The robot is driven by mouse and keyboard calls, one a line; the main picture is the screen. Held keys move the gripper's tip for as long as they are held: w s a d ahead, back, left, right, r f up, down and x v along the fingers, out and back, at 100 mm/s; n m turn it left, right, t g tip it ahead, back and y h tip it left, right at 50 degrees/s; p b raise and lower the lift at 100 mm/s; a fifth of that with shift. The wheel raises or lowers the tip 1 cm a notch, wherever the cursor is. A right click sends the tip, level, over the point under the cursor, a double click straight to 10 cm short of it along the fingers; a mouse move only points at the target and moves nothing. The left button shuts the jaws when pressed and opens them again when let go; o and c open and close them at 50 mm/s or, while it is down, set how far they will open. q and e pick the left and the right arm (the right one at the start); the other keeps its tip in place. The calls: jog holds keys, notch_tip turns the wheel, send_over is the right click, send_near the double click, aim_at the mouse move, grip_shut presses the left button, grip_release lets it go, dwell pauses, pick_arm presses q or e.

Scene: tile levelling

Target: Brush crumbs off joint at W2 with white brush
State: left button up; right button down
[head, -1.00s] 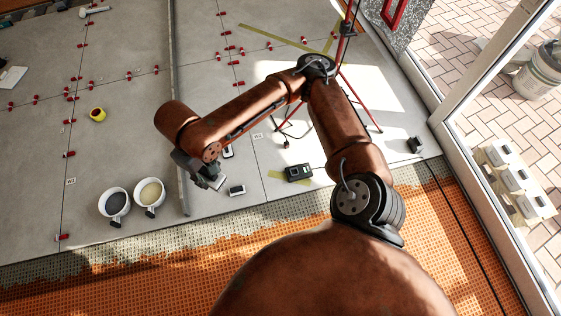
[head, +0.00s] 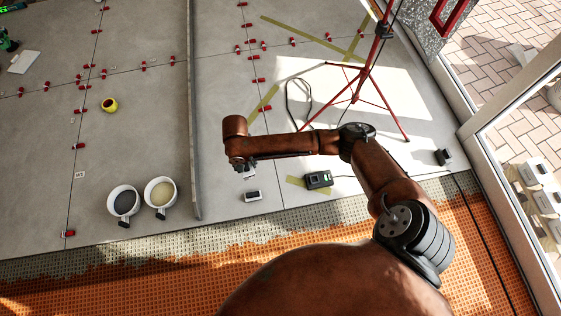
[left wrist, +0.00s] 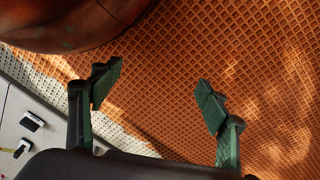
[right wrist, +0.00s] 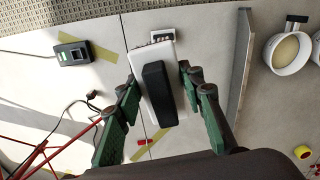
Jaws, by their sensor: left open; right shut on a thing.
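My right gripper (head: 242,164) is low over the grey tiles, right of the raised strip. In the right wrist view its green fingers (right wrist: 158,92) are shut on a white block with a dark grip, which looks like the white brush (right wrist: 166,45). A bit of white under the gripper in the head view is probably this brush. A small label (head: 80,174) lies beside a tile joint at the left; its text is too small to read surely. I make out no crumbs. My left gripper (left wrist: 157,84) is open and empty above the orange mat, outside the head view.
A small white-and-dark device (head: 252,196) lies near the gripper. A dark box (head: 318,180) and red tripod (head: 362,85) stand to the right. Two white buckets (head: 124,203) (head: 160,192) stand left of the raised strip (head: 195,150). Red clips (head: 172,61) line the joints.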

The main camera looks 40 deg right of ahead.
pick_arm(q)
jog(key=w+d+r+t+b, duration=0.1)
jog(key=w+d+r+b, duration=0.25)
jog(key=r, duration=0.25)
pick_arm(e)
jog(key=shift+m, duration=0.9)
jog(key=s+d+f+b, duration=0.1)
jog(key=s+d+f, duration=0.2)
jog(key=f, duration=0.9)
jog(key=s+d+f+b, duration=0.2)
jog(key=s+f, duration=0.3)
jog(key=f, duration=0.7)
jog(key=s+d+f+b, duration=0.1)
jog(key=s+d+f, duration=0.3)
jog(key=f, duration=0.8)
jog(key=shift+d+f, duration=0.1)
jog(key=shift+f, duration=0.25)
jog(key=shift+f+b, duration=0.75)
jog(key=shift+b, duration=0.2)
pick_arm(q)
jog(key=w+d+f+t+h, duration=0.1)
jog(key=w+f+t, duration=0.3)
jog(key=f, duration=0.5)
jog(key=shift+w+d+f+t+h+b, duration=0.3)
jog(key=shift+w+d+t+h+b, duration=0.1)
jog(key=shift+w+d, duration=0.55)
pick_arm(e)
jog(key=shift+f, duration=0.3)
pick_arm(q)
jog(key=shift+a, duration=0.1)
